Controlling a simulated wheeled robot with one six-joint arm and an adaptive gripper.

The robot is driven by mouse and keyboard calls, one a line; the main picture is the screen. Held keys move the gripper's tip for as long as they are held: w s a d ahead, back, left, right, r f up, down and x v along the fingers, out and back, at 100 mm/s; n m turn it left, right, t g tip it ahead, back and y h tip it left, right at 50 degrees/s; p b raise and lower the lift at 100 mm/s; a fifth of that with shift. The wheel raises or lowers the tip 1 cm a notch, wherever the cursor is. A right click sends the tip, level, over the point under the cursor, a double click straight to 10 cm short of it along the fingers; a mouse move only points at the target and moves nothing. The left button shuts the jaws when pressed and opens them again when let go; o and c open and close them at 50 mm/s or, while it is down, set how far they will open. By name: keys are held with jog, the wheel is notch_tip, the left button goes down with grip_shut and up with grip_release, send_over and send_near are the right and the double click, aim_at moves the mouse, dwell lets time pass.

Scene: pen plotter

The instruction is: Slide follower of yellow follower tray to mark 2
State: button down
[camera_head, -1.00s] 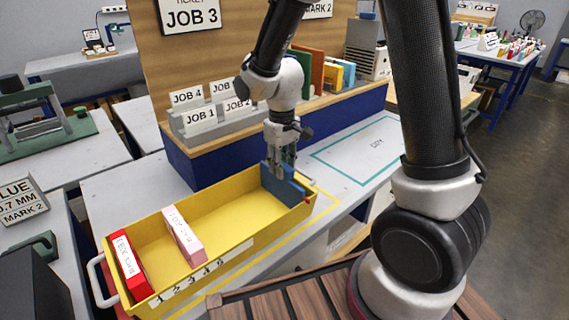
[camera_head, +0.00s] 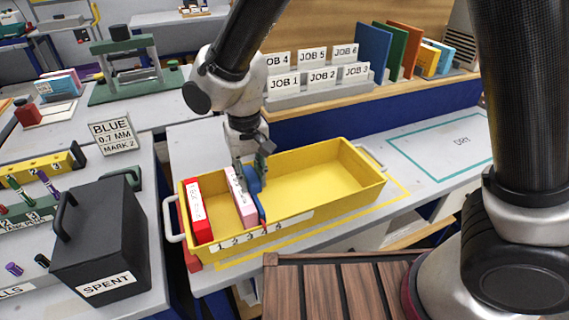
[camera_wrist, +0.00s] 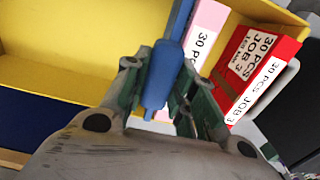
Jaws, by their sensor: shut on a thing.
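The yellow follower tray (camera_head: 352,207) stands on the grey bench, with number marks 1 to 5 on a white front strip (camera_head: 250,236). Its blue follower (camera_head: 255,193) stands upright across the tray, left of the middle. A red pointer at its front edge is around marks 3 to 4; I cannot tell exactly. My gripper (camera_head: 251,168) is shut on the follower's top part, which also shows between the fingers in the wrist view (camera_wrist: 165,75). A pink box (camera_head: 239,196) is just left of the follower, close or touching. A red box (camera_head: 195,212) stands at the tray's left end.
The tray is empty right of the follower. A sign (camera_head: 113,133) reads BLUE 0.7 MM MARK 2. A black SPENT box (camera_head: 103,240) stands left of the tray. Job cards (camera_head: 320,80) and upright folders (camera_head: 388,50) are behind. The DRY area (camera_head: 450,148) is clear.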

jog(key=shift+s+a, duration=0.35)
jog(key=shift+a, duration=0.5)
jog(key=shift+s+a, duration=0.3)
jog(key=shift+a, duration=0.5)
jog(key=shift+s+a, duration=0.35)
jog(key=shift+a, duration=0.5)
jog(key=c, duration=1.2)
grip_release()
jog(key=shift+o, duration=0.2)
jog(key=shift+r, duration=0.1)
notch_tip(320, 180, up, 12)
notch_tip(320, 180, down, 12)
